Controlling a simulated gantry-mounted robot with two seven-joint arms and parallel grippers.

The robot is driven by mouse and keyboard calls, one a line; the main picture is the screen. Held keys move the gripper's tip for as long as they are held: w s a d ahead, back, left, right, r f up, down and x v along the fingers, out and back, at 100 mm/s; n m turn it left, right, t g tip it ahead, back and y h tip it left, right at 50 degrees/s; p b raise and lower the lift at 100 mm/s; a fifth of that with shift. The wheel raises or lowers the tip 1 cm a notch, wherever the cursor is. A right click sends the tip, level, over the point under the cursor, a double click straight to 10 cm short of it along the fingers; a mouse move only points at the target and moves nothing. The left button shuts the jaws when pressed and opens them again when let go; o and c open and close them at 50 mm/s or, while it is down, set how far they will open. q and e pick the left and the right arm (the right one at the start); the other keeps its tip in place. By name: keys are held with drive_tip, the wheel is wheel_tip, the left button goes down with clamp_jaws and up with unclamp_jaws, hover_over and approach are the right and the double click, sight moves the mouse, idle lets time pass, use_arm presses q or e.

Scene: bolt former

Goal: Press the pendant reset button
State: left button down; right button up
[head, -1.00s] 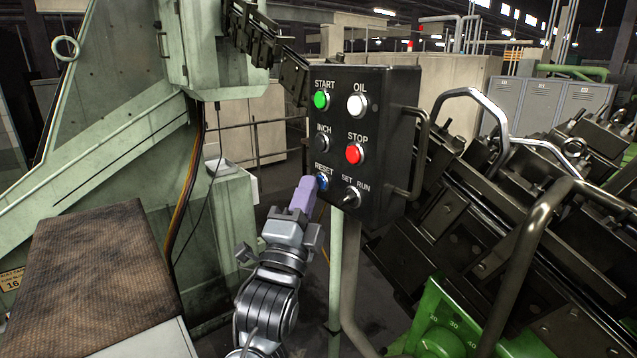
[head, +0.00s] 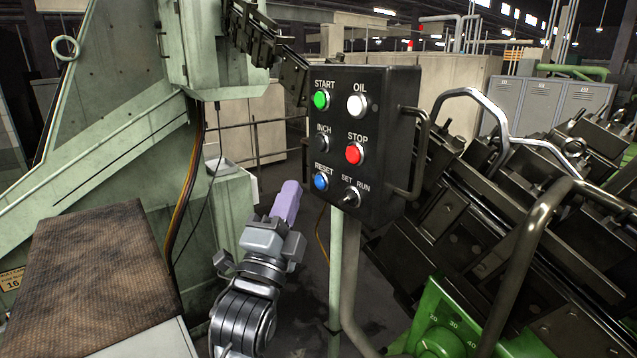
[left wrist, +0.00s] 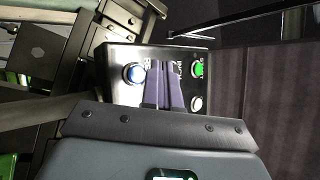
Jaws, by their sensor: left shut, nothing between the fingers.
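The black pendant box (head: 385,140) stands on a pale green post in the head view. Its blue RESET button (head: 321,181) is at the lower left of the face, fully uncovered. The blue button also shows in the left wrist view (left wrist: 133,73), beside the fingers. My left gripper (head: 288,194), with purple fingers, is shut and empty. It is left of and a little below the blue button, with a visible gap between the fingertips and the box. In the left wrist view its fingers (left wrist: 168,82) point toward the pendant face. My right gripper is not in view.
The green START (head: 321,100), white OIL (head: 357,105), black INCH (head: 321,143) and red STOP (head: 354,154) buttons share the face. The SET/RUN selector (head: 351,197) is right of RESET. A handle (head: 418,150) juts from the box's right side. A brown-topped surface (head: 95,270) is at lower left.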

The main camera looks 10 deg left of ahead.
use_arm(q)
drive_tip(key=shift+s+a, duration=0.95)
drive_tip(key=shift+s, duration=0.25)
drive_tip(key=s+f+n+g+p, duration=0.25)
drive_tip(key=f+n+g, duration=0.2)
drive_tip(key=f, duration=0.95)
drive_tip(key=s+f+n+g+p, duration=0.2)
drive_tip(key=s+f+n+g, duration=0.3)
drive_tip(key=f, duration=0.8)
drive_tip(key=s+a+f+n+g+p, duration=0.1)
drive_tip(key=s+f+n+g, duration=0.1)
drive_tip(key=s+f+g, duration=0.3)
drive_tip(key=s+a+f+n+g+y+p, duration=0.1)
drive_tip(key=s+a+f+n+g+p, duration=0.1)
drive_tip(key=s+f+g, duration=0.4)
drive_tip(key=s+f+n, duration=0.1)
drive_tip(key=s+f, duration=0.2)
drive_tip(key=s, duration=0.3)
drive_tip(key=s+f, duration=0.2)
drive_tip(key=s, duration=0.5)
drive_tip(key=shift+s+f+n, duration=0.15)
drive_tip(key=shift+f+n, duration=0.2)
drive_tip(key=shift+f, duration=0.05)
drive_tip(key=shift+g, duration=0.25)
